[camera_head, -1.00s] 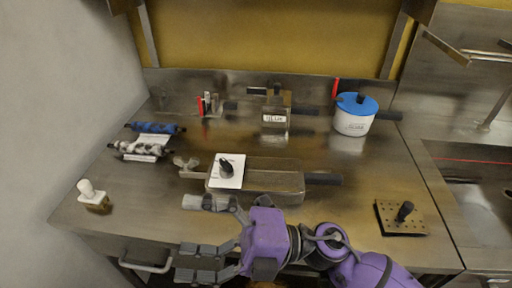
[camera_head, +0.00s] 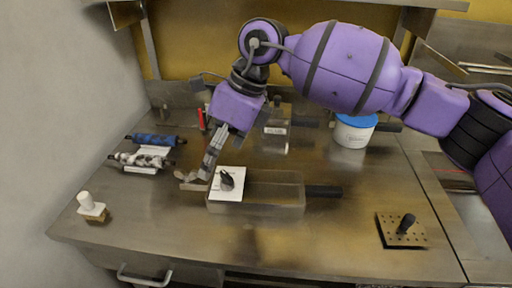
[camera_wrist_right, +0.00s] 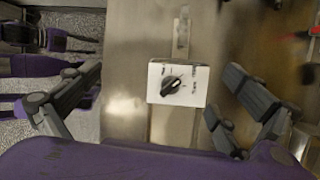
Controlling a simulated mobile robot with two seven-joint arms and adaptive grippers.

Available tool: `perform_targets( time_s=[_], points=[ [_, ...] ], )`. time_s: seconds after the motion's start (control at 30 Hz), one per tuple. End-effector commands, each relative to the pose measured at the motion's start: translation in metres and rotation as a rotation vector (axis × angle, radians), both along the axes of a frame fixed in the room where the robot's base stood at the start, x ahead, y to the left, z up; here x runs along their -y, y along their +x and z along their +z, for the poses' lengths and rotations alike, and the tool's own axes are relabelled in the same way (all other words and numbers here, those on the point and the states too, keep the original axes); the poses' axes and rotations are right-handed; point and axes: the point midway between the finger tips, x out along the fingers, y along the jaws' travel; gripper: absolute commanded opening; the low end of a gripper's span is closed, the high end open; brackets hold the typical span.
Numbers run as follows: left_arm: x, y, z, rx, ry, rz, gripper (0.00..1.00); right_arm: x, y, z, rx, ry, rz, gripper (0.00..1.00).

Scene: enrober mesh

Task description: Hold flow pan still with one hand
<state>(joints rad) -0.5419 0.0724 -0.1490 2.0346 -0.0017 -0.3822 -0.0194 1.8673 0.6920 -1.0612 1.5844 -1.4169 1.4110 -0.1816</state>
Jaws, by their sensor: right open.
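The flow pan (camera_head: 275,190) is a long see-through grey pan lying across the middle of the table, with a dark handle (camera_head: 323,191) at its right end. A white box with a black knob (camera_head: 228,183) sits at its left end. It also shows between my fingers in the right wrist view (camera_wrist_right: 178,83). My right gripper (camera_head: 211,155) reaches down from above at the pan's left end, close to the white box. It is open and holds nothing. Its fingers hide part of the left end, so I cannot tell whether they touch it. My left gripper is not in view.
Two rollers, one blue (camera_head: 155,139) and one mottled (camera_head: 142,160), lie at the left. A white-topped block (camera_head: 92,207) stands front left. A perforated plate with a black knob (camera_head: 402,231) lies front right. A blue-lidded pot (camera_head: 353,133) stands behind, partly under my arm.

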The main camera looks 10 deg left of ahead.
Motion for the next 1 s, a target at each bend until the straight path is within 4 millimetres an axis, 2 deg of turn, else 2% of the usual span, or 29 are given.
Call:
perform_targets(
  time_s=[0.03, 0.1, 0.2, 0.3, 0.47, 0.8, 1.0],
  points=[
    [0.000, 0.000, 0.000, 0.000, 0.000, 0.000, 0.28, 0.017, 0.013, 0.005, 0.062, -0.092, 0.034, 1.00],
    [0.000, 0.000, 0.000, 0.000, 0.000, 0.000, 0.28, 0.039, 0.023, 0.003, 0.109, -0.204, 0.082, 1.00],
    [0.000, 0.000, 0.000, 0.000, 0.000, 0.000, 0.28, 0.063, 0.028, 0.001, 0.138, -0.316, 0.126, 1.00],
    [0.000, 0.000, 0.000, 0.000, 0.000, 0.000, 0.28, 0.075, 0.030, -0.001, 0.148, -0.374, 0.149, 1.00],
    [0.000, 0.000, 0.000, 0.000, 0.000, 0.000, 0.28, 0.079, 0.030, -0.014, 0.147, -0.393, 0.157, 1.00],
    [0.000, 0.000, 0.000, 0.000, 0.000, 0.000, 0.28, 0.078, 0.029, -0.077, 0.144, -0.389, 0.157, 1.00],
    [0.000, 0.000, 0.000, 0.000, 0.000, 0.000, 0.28, 0.078, 0.029, -0.106, 0.146, -0.389, 0.156, 1.00]
  ],
)
